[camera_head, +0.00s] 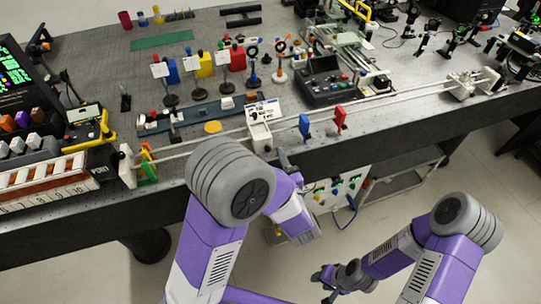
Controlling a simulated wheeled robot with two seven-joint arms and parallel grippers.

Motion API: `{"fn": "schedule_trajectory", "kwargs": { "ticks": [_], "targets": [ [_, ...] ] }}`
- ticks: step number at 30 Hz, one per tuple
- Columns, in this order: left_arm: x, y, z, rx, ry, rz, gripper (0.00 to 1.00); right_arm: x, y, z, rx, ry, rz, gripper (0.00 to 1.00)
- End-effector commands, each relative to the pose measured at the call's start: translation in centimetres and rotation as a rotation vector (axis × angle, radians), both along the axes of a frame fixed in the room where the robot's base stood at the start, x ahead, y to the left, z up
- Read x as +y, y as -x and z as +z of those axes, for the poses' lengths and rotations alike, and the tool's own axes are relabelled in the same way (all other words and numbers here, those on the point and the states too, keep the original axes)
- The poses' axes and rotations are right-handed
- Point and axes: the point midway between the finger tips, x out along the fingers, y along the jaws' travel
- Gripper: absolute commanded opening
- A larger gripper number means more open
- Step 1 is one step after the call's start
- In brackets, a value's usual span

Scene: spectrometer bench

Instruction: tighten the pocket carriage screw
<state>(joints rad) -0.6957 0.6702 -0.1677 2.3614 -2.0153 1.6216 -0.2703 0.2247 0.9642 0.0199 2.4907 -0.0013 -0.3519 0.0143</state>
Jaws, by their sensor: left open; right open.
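A white carriage (260,136) sits on the long twin-rod rail (395,102) along the front of the bench. It seems to be the pocket carriage; its screw is too small to make out. My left arm reaches up to the bench's front edge, and its elbow covers part of the rail's left portion. My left gripper (283,158) is partly hidden behind the arm, just below and right of the white carriage; it is open, with nothing seen in it. My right gripper (326,278) is open and empty, low over the floor, well away from the bench.
A blue marker (304,126) and a red marker (340,119) stand at the rail, right of the carriage. White end blocks (461,87) hold the rail. Behind are a dark control box (326,84) and several mounts. A cart (390,185) with cables stands below the bench edge.

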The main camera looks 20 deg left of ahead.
Motion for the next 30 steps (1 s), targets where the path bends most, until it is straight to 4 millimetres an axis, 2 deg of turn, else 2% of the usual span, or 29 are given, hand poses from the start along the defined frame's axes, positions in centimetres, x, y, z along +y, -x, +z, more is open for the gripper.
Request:
{"fn": "schedule_trajectory", "kwargs": {
  "ticks": [6,14,22,30],
  "targets": [
    [1.0,-1.4,0.0,0.001,0.000,0.001,0.43,0.0,0.0,-0.3,0.000,0.000,0.000,0.42],
    [1.1,-1.5,0.0,0.001,0.000,0.001,0.43,0.0,0.0,-0.3,0.000,0.000,0.000,0.42],
    [1.1,-1.5,0.0,0.002,0.000,0.001,0.02,0.0,0.0,-0.3,0.000,0.000,0.000,0.42],
    [1.0,-1.5,0.0,0.007,-0.007,0.001,0.00,0.0,0.0,-0.1,0.000,0.000,0.000,0.42]
  ]
}}
